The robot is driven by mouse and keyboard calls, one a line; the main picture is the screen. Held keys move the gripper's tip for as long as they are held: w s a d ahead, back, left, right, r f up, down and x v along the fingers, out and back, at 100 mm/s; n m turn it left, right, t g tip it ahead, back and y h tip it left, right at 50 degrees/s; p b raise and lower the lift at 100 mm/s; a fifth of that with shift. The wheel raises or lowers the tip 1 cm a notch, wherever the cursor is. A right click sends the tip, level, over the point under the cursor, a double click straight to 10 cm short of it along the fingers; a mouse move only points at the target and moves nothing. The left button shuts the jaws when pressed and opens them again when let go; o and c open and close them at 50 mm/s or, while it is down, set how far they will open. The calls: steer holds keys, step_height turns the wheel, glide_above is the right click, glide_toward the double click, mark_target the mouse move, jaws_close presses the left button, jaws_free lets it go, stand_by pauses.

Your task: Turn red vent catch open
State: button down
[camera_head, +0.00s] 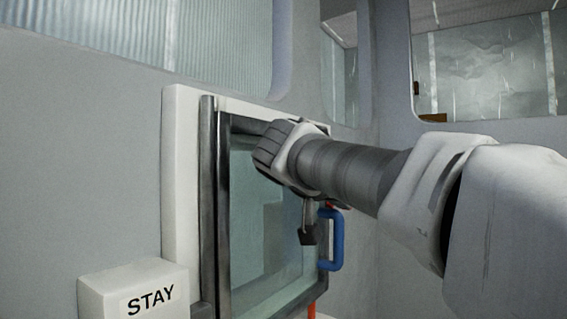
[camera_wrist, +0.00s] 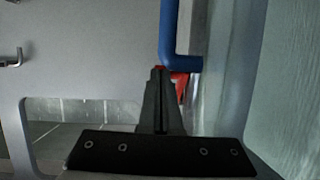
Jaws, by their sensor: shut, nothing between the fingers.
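The red vent catch shows in the wrist view as a small red piece (camera_wrist: 180,84), just right of my fingertips and below the blue handle. My fingers partly cover it. I cannot tell whether they touch it. My gripper (camera_head: 308,238) is shut and empty, pointing down in front of the vent's right side in the head view; its fingers also show in the wrist view (camera_wrist: 158,72). The vent is a glazed panel (camera_head: 250,220) with a dark metal frame and looks closed. The blue handle (camera_head: 337,240) is on its right edge.
A white block reading STAY (camera_head: 135,290) sits at lower left, beside the vent. A red-orange strip (camera_head: 312,309) shows below the vent's right edge. In the wrist view, a metal hook (camera_wrist: 12,60) is on the grey wall at left. Windows are above.

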steer(key=shift+r, duration=0.1)
steer(key=shift+r+p, duration=0.5)
steer(key=shift+r, duration=0.2)
